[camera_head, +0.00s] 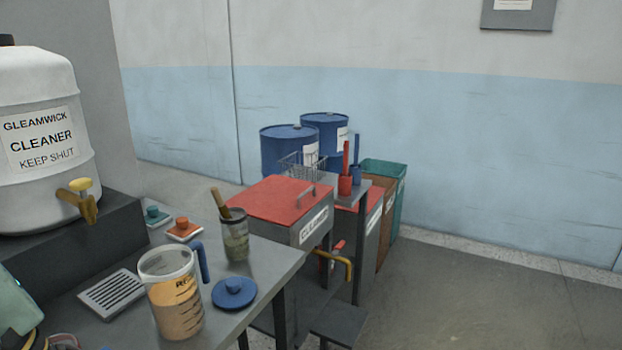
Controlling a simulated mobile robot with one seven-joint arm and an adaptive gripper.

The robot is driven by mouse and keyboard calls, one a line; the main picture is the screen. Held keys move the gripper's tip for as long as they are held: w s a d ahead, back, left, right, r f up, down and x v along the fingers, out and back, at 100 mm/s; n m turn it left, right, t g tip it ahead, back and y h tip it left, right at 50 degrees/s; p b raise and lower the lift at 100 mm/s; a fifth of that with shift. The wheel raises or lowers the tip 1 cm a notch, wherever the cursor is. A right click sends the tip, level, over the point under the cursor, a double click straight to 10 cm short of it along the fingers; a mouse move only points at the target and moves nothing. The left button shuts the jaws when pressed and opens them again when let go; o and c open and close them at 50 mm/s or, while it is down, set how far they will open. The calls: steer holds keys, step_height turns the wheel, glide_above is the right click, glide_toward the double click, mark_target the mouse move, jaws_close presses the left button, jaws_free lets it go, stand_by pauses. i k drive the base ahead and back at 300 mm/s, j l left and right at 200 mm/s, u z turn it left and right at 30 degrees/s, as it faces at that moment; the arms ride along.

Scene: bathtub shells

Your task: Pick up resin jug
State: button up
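The resin jug (176,300) is a clear measuring jug with an amber fill, dark marks and partly readable lettering that starts "RE". It stands upright near the front of the grey bench (262,262). Its blue handle (201,262) is on the right side, toward the upper right. The top looks open. A round blue lid (234,293) with a knob lies flat on the bench to its right, apart from it. My gripper is not in view.
A grated plate (112,294) lies left of the jug. A jar (236,240) with a wooden-handled tool stands behind it. Small orange (184,229) and teal (155,216) knobbed pieces lie farther back. A large white cleaner tank (40,140) stands left. Open floor (470,300) lies right.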

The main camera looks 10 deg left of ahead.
mark_target(183, 285)
steer(key=k+l+u, duration=0.2)
steer(key=u, duration=0.25)
steer(key=k+l+u, duration=0.15)
steer(key=u, duration=0.3)
steer(key=k+u, duration=0.45)
steer(key=i, duration=0.1)
